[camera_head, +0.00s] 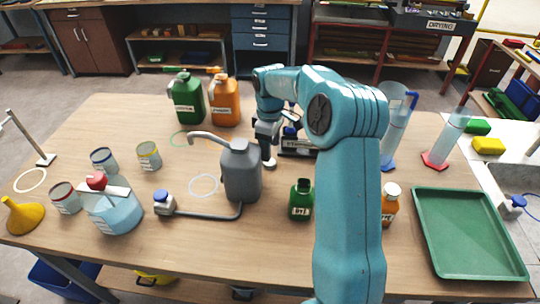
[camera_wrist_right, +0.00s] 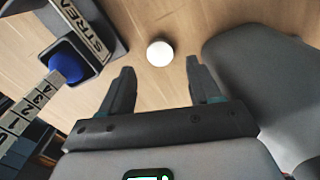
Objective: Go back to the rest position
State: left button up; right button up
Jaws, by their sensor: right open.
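My right gripper (camera_head: 267,145) is on its teal arm over the middle of the table, just right of the grey spouted can (camera_head: 241,172). In the right wrist view the gripper (camera_wrist_right: 160,70) is open, with nothing between its fingers. A small white round thing (camera_wrist_right: 160,53) lies beyond the fingertips, apart from them. The grey can (camera_wrist_right: 265,85) stands close on the right in that view. A dark labelled stand (camera_wrist_right: 88,32) with a blue-topped part (camera_wrist_right: 68,64) is close on the left. My left gripper is not in view.
A green bottle (camera_head: 301,199) stands in front and an orange bottle (camera_head: 389,205) beside my arm. Green (camera_head: 187,98) and orange (camera_head: 225,101) canisters stand behind. A green tray (camera_head: 468,234) lies at the right. Tall cylinders stand at the back right; bare table is at the front.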

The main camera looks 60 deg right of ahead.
notch_tip(320, 180, up, 7)
jog(key=shift+r+p, duration=0.15)
jog(key=shift+p, duration=0.15)
